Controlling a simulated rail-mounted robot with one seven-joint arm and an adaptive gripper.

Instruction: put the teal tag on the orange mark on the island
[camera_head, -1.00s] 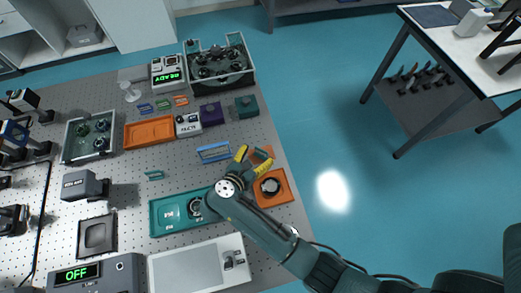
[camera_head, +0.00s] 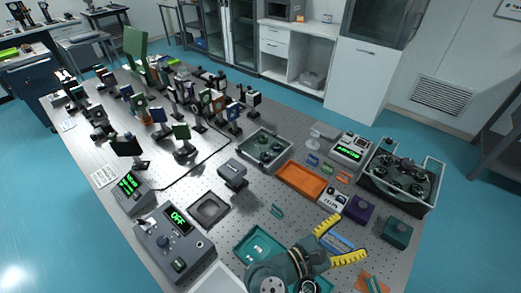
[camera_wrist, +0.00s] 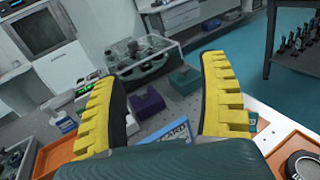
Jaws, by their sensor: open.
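A small teal tag (camera_head: 277,210) stands on the perforated table (camera_head: 215,182), between a dark square tray and the orange tray. A second greenish-teal tag (camera_head: 327,168) stands in a short row with a blue and an orange one; I cannot tell for sure which one is meant. A flat orange patch (camera_head: 372,284), likely the orange mark, shows at the table's right edge, partly cut off by the picture's bottom. My gripper (camera_head: 341,240) is open and empty above a blue-framed piece (camera_head: 338,243). Its yellow fingers are spread in the wrist view (camera_wrist: 165,100).
An orange tray (camera_head: 301,181), a purple box (camera_head: 358,210) and a dark teal box (camera_head: 397,233) stand around my gripper. A teal tray (camera_head: 248,243) lies left of it. A glass-walled bin (camera_head: 402,180) stands behind. Many optics mounts crowd the table's far left.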

